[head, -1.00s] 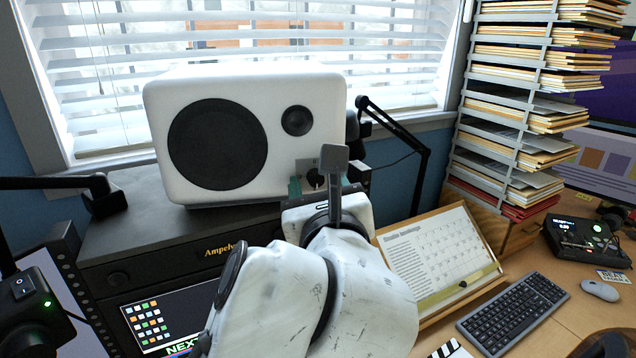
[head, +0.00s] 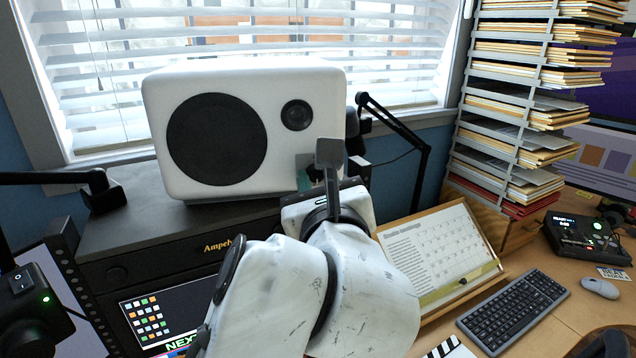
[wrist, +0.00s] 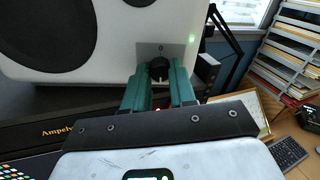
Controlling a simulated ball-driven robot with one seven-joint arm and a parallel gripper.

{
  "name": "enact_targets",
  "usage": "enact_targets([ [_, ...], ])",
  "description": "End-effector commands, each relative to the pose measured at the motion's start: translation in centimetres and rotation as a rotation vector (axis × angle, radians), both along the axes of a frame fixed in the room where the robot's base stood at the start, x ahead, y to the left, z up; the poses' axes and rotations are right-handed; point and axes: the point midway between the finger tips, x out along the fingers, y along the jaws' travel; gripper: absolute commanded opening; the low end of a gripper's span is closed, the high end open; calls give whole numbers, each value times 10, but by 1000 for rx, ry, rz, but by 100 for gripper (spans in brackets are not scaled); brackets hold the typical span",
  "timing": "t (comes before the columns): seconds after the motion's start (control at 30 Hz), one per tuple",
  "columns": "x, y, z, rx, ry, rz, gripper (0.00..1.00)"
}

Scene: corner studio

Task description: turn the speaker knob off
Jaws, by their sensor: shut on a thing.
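The white speaker (head: 250,165) with its dark round cones stands on a black cabinet (head: 110,235). Its black knob (wrist: 158,68) sits on a grey plate (wrist: 148,51) at the speaker's lower right front. My gripper (wrist: 158,78) has its green fingers on either side of the knob, shut on it. In the head view, a green finger (head: 304,183) shows at the plate, while the knob is hidden behind my wrist parts. A green light (wrist: 193,38) glows on the speaker front, right of the knob.
A black jointed stand (head: 405,140) rises right of the speaker. A calendar board (head: 440,255) leans on the desk, right of my arm. A tall paper rack (head: 525,110) stands farther right. The window blinds (head: 110,80) are behind the speaker.

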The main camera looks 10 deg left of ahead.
Motion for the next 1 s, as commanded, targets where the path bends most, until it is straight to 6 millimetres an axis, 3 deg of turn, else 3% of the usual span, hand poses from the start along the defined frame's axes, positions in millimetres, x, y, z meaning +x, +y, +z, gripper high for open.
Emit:
enact_targets([
  [0.27, 0, 0, -4, -170, -58, 0, 0],
  [1.0, 0, 0, -3, -838, -275, 0, 0],
])
